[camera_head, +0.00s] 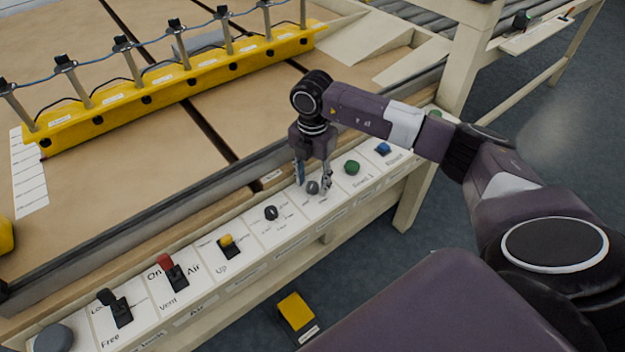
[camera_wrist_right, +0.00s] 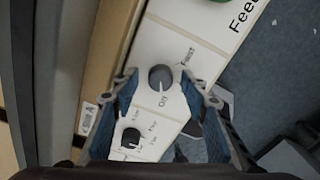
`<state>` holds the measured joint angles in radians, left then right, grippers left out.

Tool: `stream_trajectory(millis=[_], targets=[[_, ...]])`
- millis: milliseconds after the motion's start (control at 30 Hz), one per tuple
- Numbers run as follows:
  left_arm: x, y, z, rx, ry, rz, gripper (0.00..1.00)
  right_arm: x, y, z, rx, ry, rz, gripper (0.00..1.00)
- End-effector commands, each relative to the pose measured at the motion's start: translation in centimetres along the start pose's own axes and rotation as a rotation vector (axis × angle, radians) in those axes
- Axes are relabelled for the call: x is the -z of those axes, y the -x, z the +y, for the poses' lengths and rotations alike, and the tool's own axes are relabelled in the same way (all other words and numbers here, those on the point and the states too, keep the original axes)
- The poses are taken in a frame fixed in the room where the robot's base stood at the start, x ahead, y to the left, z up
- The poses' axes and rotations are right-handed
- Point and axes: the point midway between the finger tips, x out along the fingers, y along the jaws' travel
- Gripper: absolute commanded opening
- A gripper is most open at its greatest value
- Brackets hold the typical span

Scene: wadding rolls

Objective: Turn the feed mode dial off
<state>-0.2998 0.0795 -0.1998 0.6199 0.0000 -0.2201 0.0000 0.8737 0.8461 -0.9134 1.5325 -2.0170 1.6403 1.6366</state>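A grey round dial (camera_head: 312,187) sits on a white panel of the control strip, below my right gripper (camera_head: 313,183). In the right wrist view, this grey dial (camera_wrist_right: 160,77) lies between the two fingertips of the gripper (camera_wrist_right: 161,84). A light pointer line on it points down the picture toward a short word; another label stands at its upper right. I cannot confirm that it is the feed mode dial. The fingers are spread to either side of the dial, with no clear contact. A smaller black dial (camera_head: 271,213) sits on the panel to its left. My left gripper is not in view.
A green button (camera_head: 352,167) and a blue button (camera_head: 383,149) lie right of the grey dial. Yellow (camera_head: 227,241), red (camera_head: 166,263) and black (camera_head: 108,298) switches lie left. A metal rail (camera_head: 150,222) runs behind. A yellow pedal (camera_head: 296,310) is on the floor.

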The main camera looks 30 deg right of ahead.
Motion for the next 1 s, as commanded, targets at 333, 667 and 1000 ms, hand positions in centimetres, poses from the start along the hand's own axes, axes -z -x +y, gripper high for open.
stream_trajectory(millis=[333, 667, 1000], targets=[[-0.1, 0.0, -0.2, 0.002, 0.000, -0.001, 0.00, 0.0, 2.3, 0.1, -0.002, 0.002, 0.000, 0.41], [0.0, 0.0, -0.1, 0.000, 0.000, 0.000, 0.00, 0.0, 9.2, 0.1, -0.003, 0.000, -0.001, 0.41], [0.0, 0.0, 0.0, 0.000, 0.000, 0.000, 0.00, 0.0, 12.0, 0.0, 0.000, 0.000, 0.000, 0.41]])
